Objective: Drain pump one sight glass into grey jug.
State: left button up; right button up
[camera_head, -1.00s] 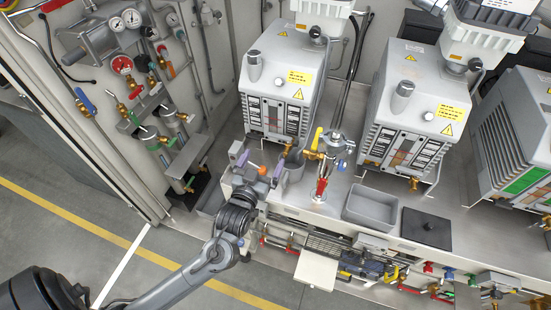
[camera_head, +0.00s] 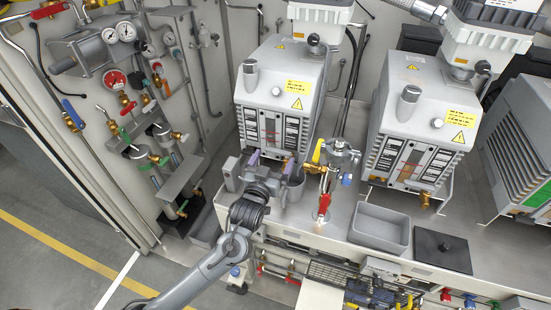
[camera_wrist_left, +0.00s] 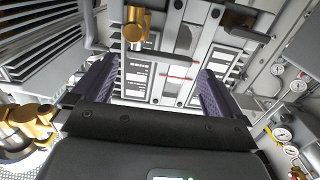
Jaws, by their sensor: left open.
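The leftmost pump (camera_head: 268,88) is a grey box with a yellow label and a dark striped front panel; I take it as pump one. Its sight glass is too small to tell apart. A grey jug (camera_head: 295,188) stands below its front, partly hidden by my left gripper (camera_head: 272,163). My left gripper is just in front of the pump's lower front. In the left wrist view its purple fingers (camera_wrist_left: 154,88) are spread apart, with the pump's front panel (camera_wrist_left: 140,75) beyond them. A brass fitting (camera_wrist_left: 135,28) shows ahead, above the left finger. Nothing is seen held.
A red-handled valve assembly (camera_head: 325,190) stands close right of the jug. A grey tray (camera_head: 378,229) and a dark flat lid (camera_head: 442,250) lie further right. A second pump (camera_head: 425,115) stands beyond. Gauges and valves (camera_head: 115,80) line the left wall.

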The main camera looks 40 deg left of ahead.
aim_at(278, 153)
pick_arm(q)
jog(key=shift+x, duration=1.35)
pick_arm(e)
jog(key=shift+f, duration=0.4)
